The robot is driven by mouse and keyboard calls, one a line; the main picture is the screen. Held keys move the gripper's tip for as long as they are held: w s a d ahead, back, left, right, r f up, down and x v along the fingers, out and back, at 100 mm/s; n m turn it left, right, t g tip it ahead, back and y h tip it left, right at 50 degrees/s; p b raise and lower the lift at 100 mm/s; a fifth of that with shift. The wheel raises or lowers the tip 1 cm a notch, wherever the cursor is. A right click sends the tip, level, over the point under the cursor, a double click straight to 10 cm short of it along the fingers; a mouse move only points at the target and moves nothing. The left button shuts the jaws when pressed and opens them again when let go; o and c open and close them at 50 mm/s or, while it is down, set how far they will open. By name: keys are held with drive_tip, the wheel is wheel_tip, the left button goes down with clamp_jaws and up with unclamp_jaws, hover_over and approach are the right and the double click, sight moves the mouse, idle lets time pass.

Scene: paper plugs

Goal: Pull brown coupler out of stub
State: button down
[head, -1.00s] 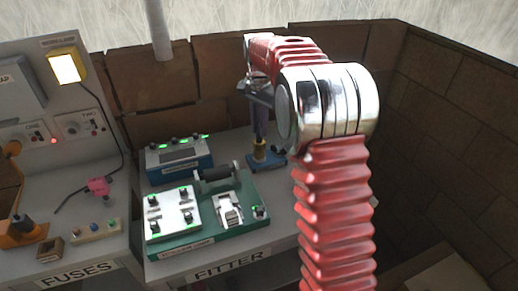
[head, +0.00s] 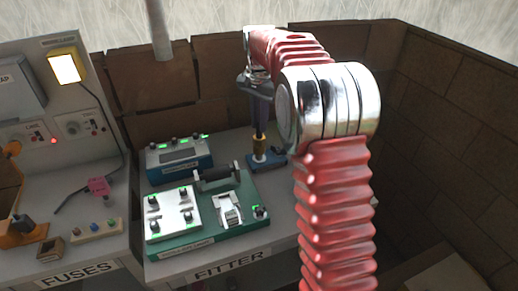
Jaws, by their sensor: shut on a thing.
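The brown coupler (head: 260,143) is a small upright cylinder at the back of the fitter bench, just right of the blue-fronted box. My gripper (head: 261,126) comes down from above with its long dark fingers and is shut on the coupler's upper part. Below the coupler is the stub (head: 259,157), a short pale post on a small blue base (head: 268,163). The coupler is in line with the stub, right above it. It is too small to tell whether its lower end is still around the post.
A brown wall (head: 225,90) rises close behind. A pink piece (head: 98,186) lies on the fuses bench.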

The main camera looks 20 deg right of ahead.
drive_tip(key=shift+r, duration=0.9)
drive_tip(key=shift+r, duration=1.35)
